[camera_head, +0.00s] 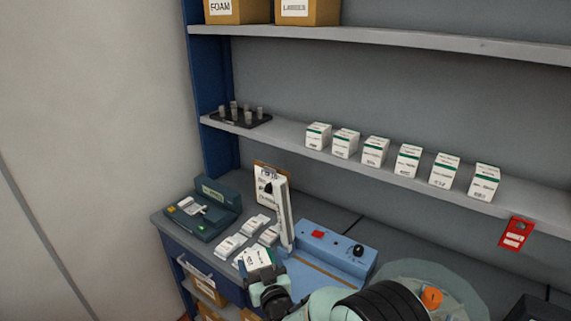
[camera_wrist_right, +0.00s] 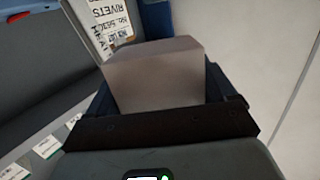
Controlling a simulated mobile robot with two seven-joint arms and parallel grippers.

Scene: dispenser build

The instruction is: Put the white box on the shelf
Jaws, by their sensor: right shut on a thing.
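The white box with a green stripe (camera_head: 257,259) is in the jaws of my right gripper (camera_head: 266,282), above the front of the workbench. In the right wrist view the box (camera_wrist_right: 155,78) shows a plain, shaded face between the two dark fingers of the gripper (camera_wrist_right: 160,100). The grey middle shelf (camera_head: 285,132) runs above and behind the gripper. Several white boxes with green stripes (camera_head: 375,151) stand spaced along it. My left gripper is not in view.
A black rack of small vials (camera_head: 240,119) stands at the shelf's left end; shelf room lies between it and the boxes. A red tag (camera_head: 516,234) hangs from the shelf edge. A blue device (camera_head: 325,247), an upright post (camera_head: 284,212) and a dark green machine (camera_head: 202,210) stand on the bench.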

